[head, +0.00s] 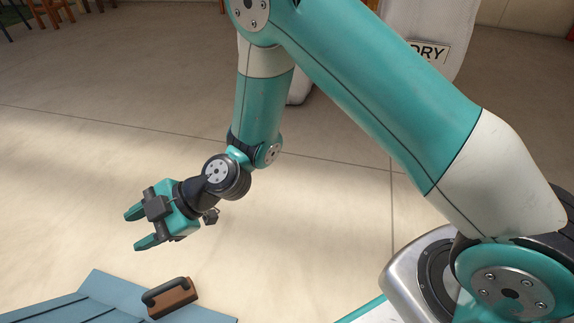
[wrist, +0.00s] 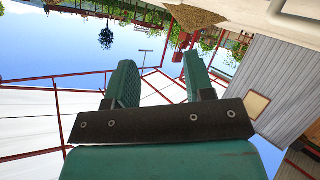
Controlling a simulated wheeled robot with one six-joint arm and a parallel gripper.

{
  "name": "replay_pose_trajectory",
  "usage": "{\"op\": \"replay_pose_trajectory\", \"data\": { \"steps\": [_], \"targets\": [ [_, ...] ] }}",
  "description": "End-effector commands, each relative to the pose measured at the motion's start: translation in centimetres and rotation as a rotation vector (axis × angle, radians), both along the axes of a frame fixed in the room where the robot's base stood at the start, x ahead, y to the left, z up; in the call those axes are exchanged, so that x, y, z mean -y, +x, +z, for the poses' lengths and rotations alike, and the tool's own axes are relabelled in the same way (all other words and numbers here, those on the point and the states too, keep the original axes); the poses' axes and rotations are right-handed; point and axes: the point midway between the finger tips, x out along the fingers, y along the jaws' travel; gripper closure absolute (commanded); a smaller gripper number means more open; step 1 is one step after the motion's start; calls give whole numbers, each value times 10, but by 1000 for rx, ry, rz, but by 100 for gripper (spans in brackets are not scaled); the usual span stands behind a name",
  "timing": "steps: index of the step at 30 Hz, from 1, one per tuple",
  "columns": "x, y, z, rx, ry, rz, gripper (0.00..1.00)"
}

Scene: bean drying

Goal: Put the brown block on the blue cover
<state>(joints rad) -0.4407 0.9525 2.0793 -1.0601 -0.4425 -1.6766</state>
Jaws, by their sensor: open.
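The brown block (head: 173,302) has a dark handle (head: 166,289) on top. It rests on the blue cover (head: 97,287) at the bottom left of the head view, near the cover's upper edge. The cover's lower part is cut off by the frame. My gripper (head: 130,229) is open and empty, in the air above and to the left of the block, apart from it. Its fingers point left. In the wrist view the two green fingers (wrist: 160,82) are spread with nothing between them. Neither the block nor the cover shows in the wrist view.
A white sack (head: 432,30) with black lettering stands at the back right. Wooden chairs (head: 52,12) are at the far left. The pale floor (head: 90,165) around my gripper is clear. The wrist view shows red frames, plants, a brown heap (wrist: 193,17) and a grey slatted wall (wrist: 265,75).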

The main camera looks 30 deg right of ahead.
Motion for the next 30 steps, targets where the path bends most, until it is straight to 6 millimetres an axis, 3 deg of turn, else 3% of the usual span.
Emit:
{"op": "replay_pose_trajectory", "data": {
  "steps": [1,3,8,12,18,21,30],
  "targets": [
    [9,-2,31,-61,-27,3,51],
    [26,-12,61,-175,-91,-9,51],
    [78,-42,116,-432,-274,-134,51],
    [134,-78,151,-651,-435,-356,51],
    [204,-129,174,-896,-573,-731,51],
    [224,-145,178,-969,-598,-861,51],
    [236,-155,180,-1019,-611,-948,51]
  ]
}}
